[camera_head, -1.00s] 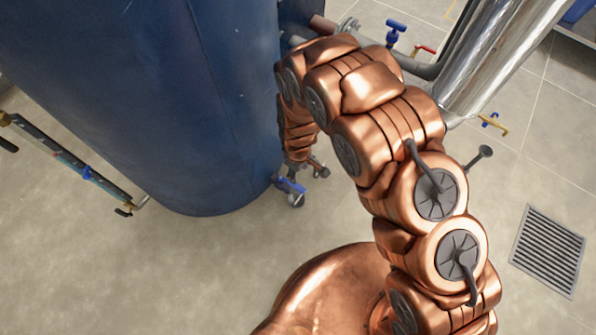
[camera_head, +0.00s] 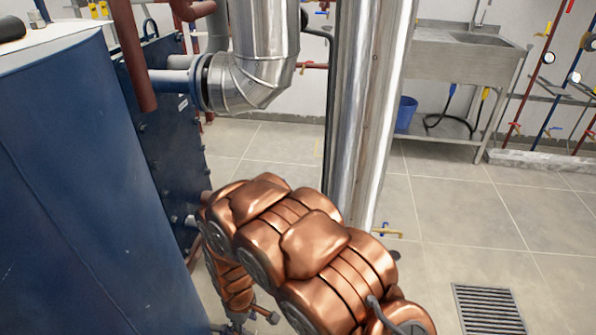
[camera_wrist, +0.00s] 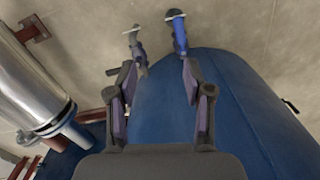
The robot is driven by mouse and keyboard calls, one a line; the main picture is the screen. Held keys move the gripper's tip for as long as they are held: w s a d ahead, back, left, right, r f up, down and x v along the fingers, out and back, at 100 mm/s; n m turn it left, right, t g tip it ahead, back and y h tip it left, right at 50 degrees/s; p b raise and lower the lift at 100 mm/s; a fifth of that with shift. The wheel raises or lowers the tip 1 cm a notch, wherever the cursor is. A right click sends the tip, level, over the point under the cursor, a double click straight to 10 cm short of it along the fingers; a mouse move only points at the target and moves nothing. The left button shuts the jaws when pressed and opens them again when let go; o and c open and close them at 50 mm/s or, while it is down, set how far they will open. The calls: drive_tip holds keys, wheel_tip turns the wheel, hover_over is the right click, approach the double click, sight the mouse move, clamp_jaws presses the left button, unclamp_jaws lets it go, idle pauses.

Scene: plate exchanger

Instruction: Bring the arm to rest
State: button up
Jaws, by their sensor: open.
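My copper-coloured arm arches across the lower middle of the head view, beside the blue tank (camera_head: 60,190). Its far end hangs down, and my gripper is mostly hidden near the bottom edge there. In the wrist view my gripper (camera_wrist: 158,72) is open, with its two dark fingers apart and nothing between them. The blue tank's curved side (camera_wrist: 250,95) shows behind and below the fingers. A valve with a blue handle (camera_wrist: 179,32) shows just beyond the right fingertip, and a grey fitting (camera_wrist: 137,45) beyond the left one. I cannot tell whether either touches.
A shiny vertical pipe (camera_head: 362,110) stands close behind my arm, and a silver elbow pipe (camera_head: 240,85) is above it. A brass valve (camera_head: 388,232) is low by the pipe. A steel sink (camera_head: 465,50) stands at the back. Tiled floor with a drain (camera_head: 487,308) is open at right.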

drive_tip(key=s+d+r+m+p, duration=0.15)
drive_tip(key=d+r+p, duration=0.35)
drive_tip(key=r, duration=0.6)
drive_tip(key=d+r+m+p, duration=0.2)
drive_tip(key=d+r+m, duration=0.1)
drive_tip(key=d+r, duration=0.55)
drive_tip(key=s+d+r+m+p, duration=0.15)
drive_tip(key=d+r+p, duration=0.3)
drive_tip(key=r, duration=0.75)
drive_tip(key=s+d+r+m+p, duration=0.3)
drive_tip(key=s+d+r+p, duration=0.2)
drive_tip(key=r, duration=0.6)
drive_tip(key=s+d+r+m+g+p, duration=0.1)
drive_tip(key=s+d+r+m+p, duration=0.3)
drive_tip(key=s+d+r, duration=0.5)
drive_tip(key=s+r+p, duration=0.1)
drive_tip(key=s+r, duration=0.1)
drive_tip(key=s, duration=0.1)
drive_tip(key=shift+s+m+g, duration=0.15)
drive_tip(key=shift+m+g, duration=0.15)
drive_tip(key=shift+d, duration=0.1)
